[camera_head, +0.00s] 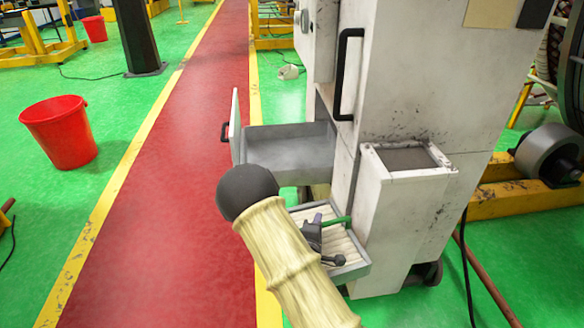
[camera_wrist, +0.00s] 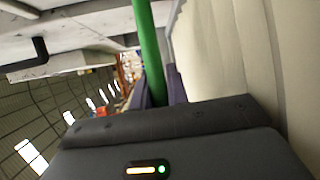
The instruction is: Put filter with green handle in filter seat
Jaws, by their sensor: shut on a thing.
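The filter, a grey-framed tray with pleated cream material (camera_head: 342,243), hangs low in front of the white machine. Its green handle (camera_head: 339,221) shows at the jaws of my gripper (camera_head: 322,220), which is shut on it. In the wrist view the green handle (camera_wrist: 150,55) runs upright between the two fingers, and a cream panel (camera_wrist: 235,50) fills the right side. The filter's near side is partly hidden behind my arm. An open grey drawer-like compartment (camera_head: 290,135) projects from the machine above and left of the filter. I cannot tell for sure that it is the filter seat.
The white machine (camera_head: 420,70) has a black door handle (camera_head: 347,75) and a box with a dark top (camera_head: 405,158) at its front right, close to the filter. A red bucket (camera_head: 58,130) stands at the left. The red walkway (camera_head: 150,190) is clear.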

